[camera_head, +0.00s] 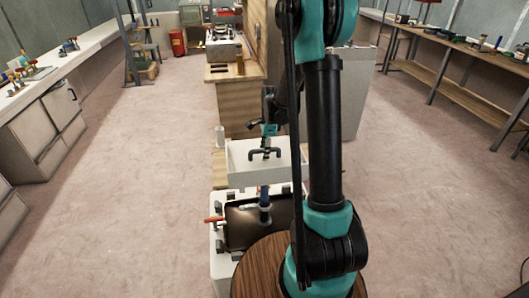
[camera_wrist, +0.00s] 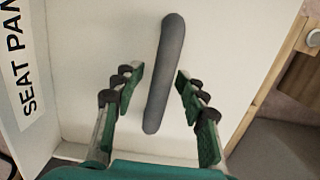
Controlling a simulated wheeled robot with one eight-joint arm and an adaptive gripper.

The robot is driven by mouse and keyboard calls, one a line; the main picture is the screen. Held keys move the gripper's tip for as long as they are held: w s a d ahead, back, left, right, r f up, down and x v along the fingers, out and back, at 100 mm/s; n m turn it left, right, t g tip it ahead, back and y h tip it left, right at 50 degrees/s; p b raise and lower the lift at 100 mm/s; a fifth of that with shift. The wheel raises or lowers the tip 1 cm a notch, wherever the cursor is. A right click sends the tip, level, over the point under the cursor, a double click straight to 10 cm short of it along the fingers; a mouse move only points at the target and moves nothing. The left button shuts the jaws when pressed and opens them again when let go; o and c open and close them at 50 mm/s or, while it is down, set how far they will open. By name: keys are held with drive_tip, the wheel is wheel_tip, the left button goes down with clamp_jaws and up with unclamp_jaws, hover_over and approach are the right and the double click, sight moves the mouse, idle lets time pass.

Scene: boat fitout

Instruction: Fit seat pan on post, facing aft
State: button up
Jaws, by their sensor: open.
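The seat pan (camera_head: 237,160) is a pale, shallow box shape with a dark bar handle (camera_head: 265,153) on top, in the middle of the head view. In the wrist view, the white pan surface (camera_wrist: 95,35) fills most of the picture, with the label "SEAT PAN" at the left. The grey handle (camera_wrist: 168,50) runs nearly upright in the picture between the two green fingers of my gripper (camera_wrist: 158,80). The fingers are open, with a gap on both sides of the handle. I cannot clearly make out the post in either view.
A wooden cabinet (camera_head: 236,105) stands behind. Benches line both walls, left (camera_head: 62,55) and right (camera_head: 470,55). Floor is clear on both sides.

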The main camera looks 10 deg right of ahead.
wheel_tip(320, 180, up, 12)
drive_tip(key=d, duration=0.1)
drive_tip(key=shift+d, duration=0.25)
idle(0.4)
drive_tip(key=s+d+f+n+t, duration=0.1)
drive_tip(key=s+f+n, duration=0.1)
drive_tip(key=s+n, duration=0.4)
drive_tip(key=s+f+n+t+h, duration=0.1)
drive_tip(key=s+f+n, duration=0.2)
drive_tip(key=s+n, duration=0.3)
drive_tip(key=s+d+f+n+t, duration=0.1)
drive_tip(key=s+n, duration=0.5)
drive_tip(key=s, duration=0.7)
drive_tip(key=shift+d+f+t, duration=0.3)
drive_tip(key=shift+f+t, duration=0.3)
drive_tip(key=shift+f, duration=0.05)
